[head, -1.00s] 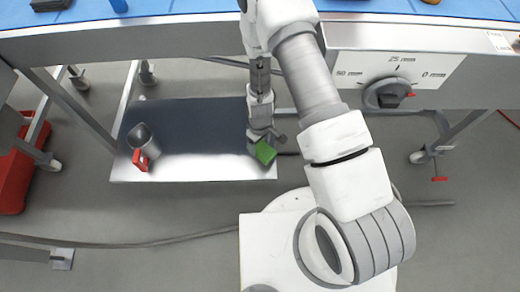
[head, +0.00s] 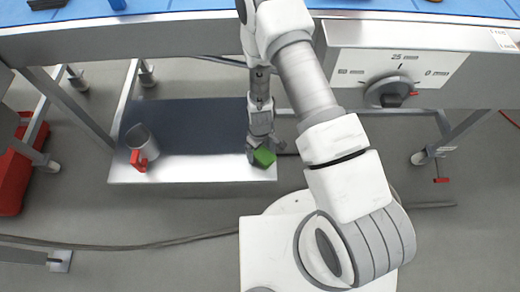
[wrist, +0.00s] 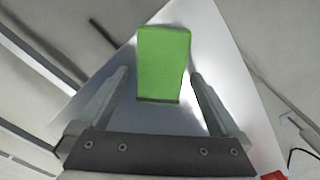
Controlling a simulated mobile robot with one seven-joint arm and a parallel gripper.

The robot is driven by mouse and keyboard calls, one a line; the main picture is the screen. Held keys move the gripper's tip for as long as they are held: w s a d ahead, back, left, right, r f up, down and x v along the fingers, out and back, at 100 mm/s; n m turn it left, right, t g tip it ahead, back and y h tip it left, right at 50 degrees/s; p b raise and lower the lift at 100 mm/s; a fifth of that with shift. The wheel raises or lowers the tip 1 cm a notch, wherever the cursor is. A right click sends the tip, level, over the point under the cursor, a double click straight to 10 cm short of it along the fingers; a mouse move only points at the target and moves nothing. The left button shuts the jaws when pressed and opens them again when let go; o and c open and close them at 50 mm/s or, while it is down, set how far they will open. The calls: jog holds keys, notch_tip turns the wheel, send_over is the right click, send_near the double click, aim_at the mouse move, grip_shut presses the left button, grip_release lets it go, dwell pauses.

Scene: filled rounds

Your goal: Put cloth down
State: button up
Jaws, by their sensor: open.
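The green cloth (head: 264,158) is a small folded block at the right front corner of the low metal shelf (head: 190,168) under the table. My gripper (head: 264,149) is right above and around it, pointing down. In the wrist view the cloth (wrist: 163,62) lies between the two open fingers (wrist: 160,85), with a gap on either side. It appears to rest on the shelf, though the head view does not show its underside clearly.
A metal jug with a red handle (head: 142,152) stands at the shelf's left end. The middle of the shelf is bare. The blue-topped table (head: 170,40) is above, with a dial (head: 388,93) on its front. A red container (head: 15,180) is at far left.

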notch_tip(320, 180, up, 12)
jog(key=p, duration=0.4)
jog(key=shift+r, duration=0.2)
notch_tip(320, 180, up, 13)
jog(key=m+t, duration=0.1)
jog(key=m, duration=0.1)
send_over(260, 152)
jog(key=w+d, duration=0.1)
jog(key=w, duration=0.2)
jog(key=d+r+m+t, duration=0.1)
jog(key=d+r+m, duration=0.15)
jog(key=r, duration=0.95)
jog(key=s+d+r+m+t, duration=0.1)
jog(key=s+d+r, duration=0.3)
jog(key=s+r, duration=0.4)
jog(key=s+d+r+m+t, duration=0.2)
jog(key=s+d+r+m, duration=0.1)
jog(key=s+r, duration=0.5)
jog(key=shift+d+r+t, duration=0.3)
jog(key=shift+d+r, duration=0.1)
jog(key=shift+r, duration=0.45)
jog(key=shift+r, duration=0.1)
